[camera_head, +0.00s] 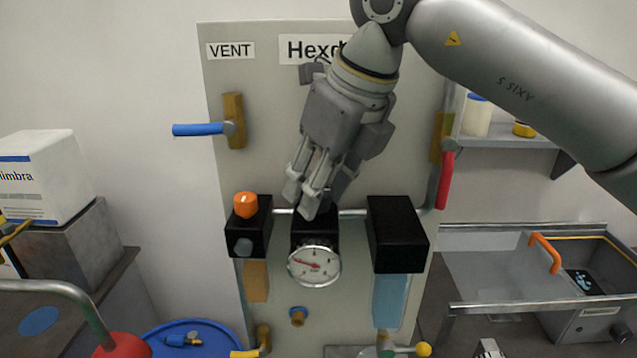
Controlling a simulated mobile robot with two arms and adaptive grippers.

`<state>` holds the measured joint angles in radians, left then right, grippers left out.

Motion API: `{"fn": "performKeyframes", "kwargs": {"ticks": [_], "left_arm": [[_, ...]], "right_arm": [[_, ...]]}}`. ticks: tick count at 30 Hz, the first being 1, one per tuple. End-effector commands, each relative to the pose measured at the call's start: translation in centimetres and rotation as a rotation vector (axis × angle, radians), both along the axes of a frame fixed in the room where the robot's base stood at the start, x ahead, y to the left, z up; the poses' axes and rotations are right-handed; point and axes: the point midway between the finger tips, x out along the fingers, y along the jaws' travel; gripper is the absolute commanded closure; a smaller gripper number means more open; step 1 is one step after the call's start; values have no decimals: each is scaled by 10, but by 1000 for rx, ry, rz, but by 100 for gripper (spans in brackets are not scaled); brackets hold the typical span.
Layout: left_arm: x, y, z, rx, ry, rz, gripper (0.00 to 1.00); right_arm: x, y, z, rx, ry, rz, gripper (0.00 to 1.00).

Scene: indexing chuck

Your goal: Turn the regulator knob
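An orange knob (246,204) with a pale mark on top stands on the left black block (247,238) of a grey panel. A middle black block (316,236) carries a round white gauge (315,265). My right gripper (318,194) points down at the middle block, to the right of the orange knob and apart from it. Its fingers cover the top of the middle block, so anything between or behind them is hidden. I cannot tell how far the fingers are spread.
A right black block (397,234) stands beside the gauge. A blue-handled valve (202,129) sticks out at upper left, and a red handle (446,180) is at right. A blue drum (198,340) stands at lower left.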

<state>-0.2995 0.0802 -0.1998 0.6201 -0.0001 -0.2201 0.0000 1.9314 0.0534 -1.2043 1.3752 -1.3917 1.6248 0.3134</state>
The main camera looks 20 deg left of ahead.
Motion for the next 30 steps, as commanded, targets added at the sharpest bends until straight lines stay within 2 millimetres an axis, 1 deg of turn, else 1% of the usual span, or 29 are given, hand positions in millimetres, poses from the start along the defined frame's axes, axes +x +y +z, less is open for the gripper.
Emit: {"fn": "performKeyframes", "kwargs": {"ticks": [1,3,4,14,23,26,30], "left_arm": [[0,0,0,0,0,0,60],[0,0,0,0,0,0,60],[0,0,0,0,0,0,60],[-1,3,0,3,0,0,60],[-1,1,0,0,1,0,60],[-1,0,-1,0,1,0,60],[-1,0,-2,0,1,0,60]], "right_arm": [[0,0,0,0,0,-1,54],[0,0,0,0,0,-1,45],[0,0,0,0,0,-1,44],[1,0,0,0,-1,-3,44],[1,-1,0,0,-2,-18,44],[0,0,0,-1,-2,-59,44],[0,0,1,-3,-3,-163,44]]}}
